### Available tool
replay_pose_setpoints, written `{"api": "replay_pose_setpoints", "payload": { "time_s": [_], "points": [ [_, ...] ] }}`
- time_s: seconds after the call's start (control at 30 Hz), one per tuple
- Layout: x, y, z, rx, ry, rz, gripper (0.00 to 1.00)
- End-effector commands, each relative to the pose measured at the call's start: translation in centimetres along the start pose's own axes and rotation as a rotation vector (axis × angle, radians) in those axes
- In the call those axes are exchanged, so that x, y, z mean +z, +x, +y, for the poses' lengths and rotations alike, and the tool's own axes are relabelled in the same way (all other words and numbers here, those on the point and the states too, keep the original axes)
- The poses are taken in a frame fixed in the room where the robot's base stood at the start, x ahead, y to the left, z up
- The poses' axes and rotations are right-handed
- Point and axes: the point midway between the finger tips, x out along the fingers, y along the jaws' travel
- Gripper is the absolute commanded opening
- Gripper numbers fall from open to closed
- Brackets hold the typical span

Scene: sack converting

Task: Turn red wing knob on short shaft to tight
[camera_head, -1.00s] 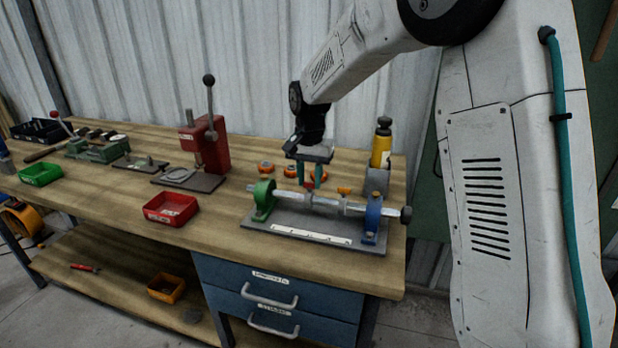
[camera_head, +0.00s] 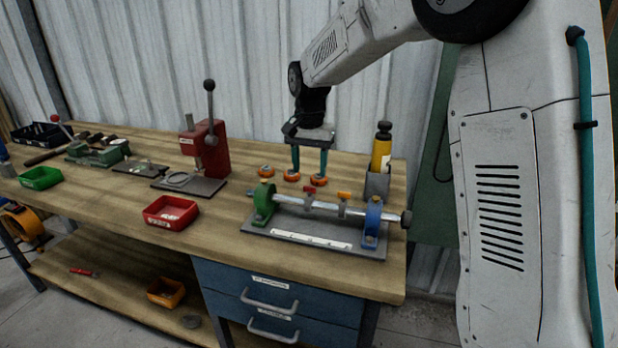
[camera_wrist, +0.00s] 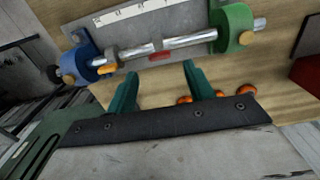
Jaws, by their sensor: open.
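The red wing knob (camera_head: 309,190) sits on a collar on the silver shaft (camera_head: 328,208), left of an orange wing knob (camera_head: 344,195). The shaft runs between a green block (camera_head: 263,203) and a blue block (camera_head: 371,222) on a grey base plate (camera_head: 262,231). My gripper (camera_head: 308,172) is open and empty, with teal fingers pointing down, above and behind the red knob. In the wrist view the red knob (camera_wrist: 161,56) lies ahead of the gap between my fingertips (camera_wrist: 160,72), apart from them. Its wing looks roughly in line with the shaft there.
Several orange round parts (camera_head: 266,170) lie on the bench behind the shaft. A yellow bottle (camera_head: 381,152) stands in a grey holder at the right. A red press (camera_head: 209,150), a red bin (camera_head: 170,212) and a green bin (camera_head: 40,177) stand to the left. The front bench strip is clear.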

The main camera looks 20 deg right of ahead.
Motion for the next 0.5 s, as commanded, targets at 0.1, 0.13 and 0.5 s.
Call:
{"api": "replay_pose_setpoints", "payload": {
  "time_s": [0.1,0.13,0.5],
  "points": [
    [-0.1,-1.7,0.0,-0.001,0.0,0.002,0.53],
    [0.0,-2.0,0.0,-0.001,0.0,0.001,0.53],
    [0.0,-2.7,0.0,0.0,0.0,0.0,0.53]
  ]
}}
